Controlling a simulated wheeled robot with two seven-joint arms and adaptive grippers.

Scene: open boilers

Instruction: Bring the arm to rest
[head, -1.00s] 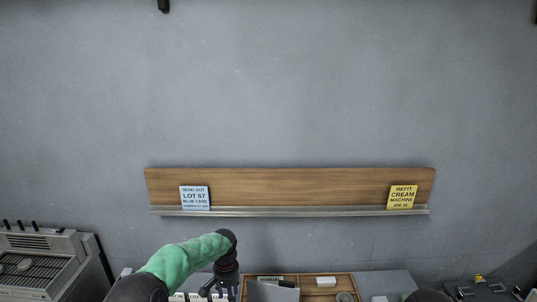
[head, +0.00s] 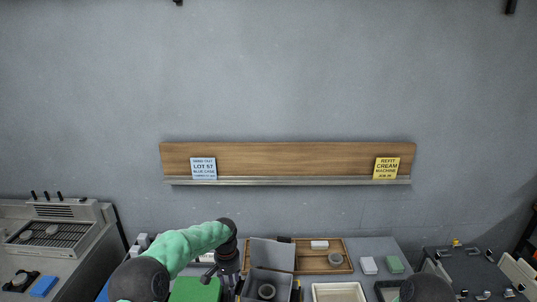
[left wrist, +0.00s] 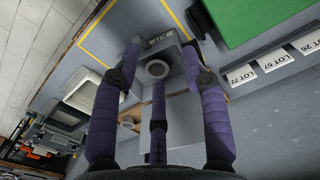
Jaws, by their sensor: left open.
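My left arm (head: 185,250) reaches in from the lower left in the head view, with its wrist bent down. My left gripper (head: 229,287) hangs near the bottom edge, just left of an open grey box (head: 272,254); its fingertips are hard to make out there. In the left wrist view, the purple fingers of this gripper (left wrist: 160,65) are spread and hold nothing. Beyond them is the grey box with a round ring (left wrist: 157,69) inside. The ring also shows in the head view (head: 267,291). My right gripper is not seen.
A green block (head: 196,290) lies left of the box. A wooden tray (head: 342,245) stands behind it on the right, with a white block and a ring. Machines stand at both sides. A wall board carries a blue card (head: 203,168) and a yellow card (head: 387,168).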

